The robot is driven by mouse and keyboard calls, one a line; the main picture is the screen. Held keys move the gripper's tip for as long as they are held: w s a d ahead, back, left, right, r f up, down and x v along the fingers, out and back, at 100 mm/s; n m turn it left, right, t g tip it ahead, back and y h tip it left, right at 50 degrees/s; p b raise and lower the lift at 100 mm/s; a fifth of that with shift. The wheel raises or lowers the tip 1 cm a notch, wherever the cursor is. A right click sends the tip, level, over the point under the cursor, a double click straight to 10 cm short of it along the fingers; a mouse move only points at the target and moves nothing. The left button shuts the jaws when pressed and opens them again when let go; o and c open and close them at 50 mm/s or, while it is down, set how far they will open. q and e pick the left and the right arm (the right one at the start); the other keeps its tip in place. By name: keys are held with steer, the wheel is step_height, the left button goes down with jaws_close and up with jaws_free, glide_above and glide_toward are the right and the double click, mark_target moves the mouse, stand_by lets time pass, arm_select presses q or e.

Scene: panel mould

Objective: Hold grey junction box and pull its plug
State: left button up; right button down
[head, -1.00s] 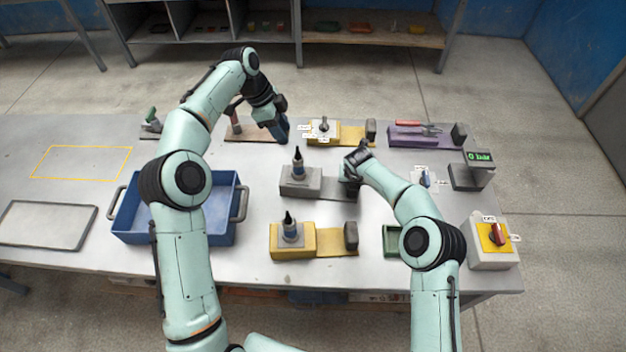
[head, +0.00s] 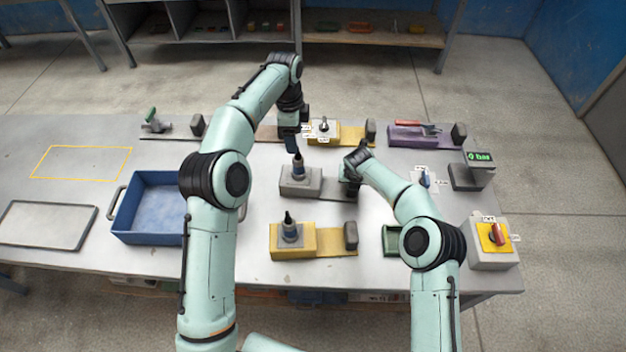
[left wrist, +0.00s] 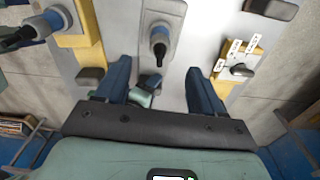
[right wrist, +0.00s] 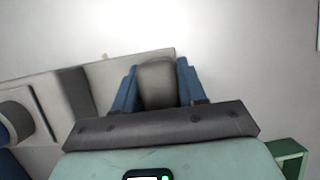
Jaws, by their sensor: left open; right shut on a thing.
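The grey junction box (head: 292,188) stands mid-table, with a dark plug with a blue ring (head: 298,164) upright on top. In the left wrist view the box (left wrist: 168,10) and plug (left wrist: 158,45) lie ahead, between the lines of the fingers. My left gripper (head: 291,143) is open and empty, above and just behind the plug in the head view, apparently not touching it. My right gripper (right wrist: 158,80) is shut on the dark grey block (right wrist: 158,86) at the right end of the box's base plate. The arm partly hides that block in the head view.
A yellow box with a similar plug (head: 280,241) stands in front, and a yellow switch box (head: 330,137) behind. A blue tray (head: 150,210) is left, partly hidden by my left arm. A gauge (head: 480,165) and a red-knob switch (head: 497,235) are right.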

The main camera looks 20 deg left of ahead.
mark_target(296, 157)
arm_select(q)
steer(key=shift+d+f+y, duration=0.15)
steer(key=shift+f+y, duration=0.1)
steer(key=shift+y, duration=0.05)
step_height(296, 157, down, 12)
steer(key=shift+r, duration=0.25)
stand_by(0.3)
steer(key=shift+r, duration=0.1)
jaws_close()
